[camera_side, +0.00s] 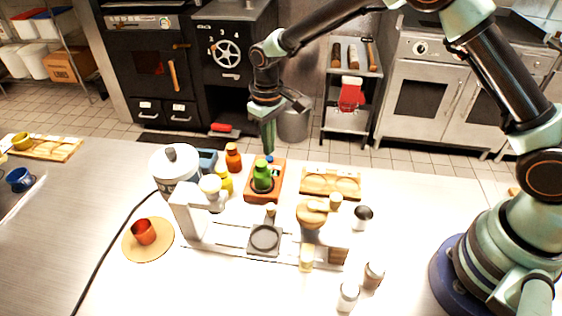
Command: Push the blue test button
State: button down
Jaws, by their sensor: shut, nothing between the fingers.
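The blue test button (269,158) shows as a small blue spot at the back of a reddish-brown wooden block (276,186). A green bottle-like object (262,178) stands on the block in front of it and hides part of that area. My gripper (268,150) points straight down with its fingers shut and empty. Its tips are just above the blue button in the picture. I cannot tell whether they touch it.
An orange bottle (233,157) and a yellow bottle (224,182) stand left of the block. A wooden tray (331,183) lies to its right. A white device with a dark round plate (265,239) stands in front.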

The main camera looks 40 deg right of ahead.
jog(key=shift+f, duration=0.15)
dwell(0.3)
jog(key=shift+f, duration=0.9)
jog(key=shift+r, duration=1.05)
jog(key=shift+r, duration=2.55)
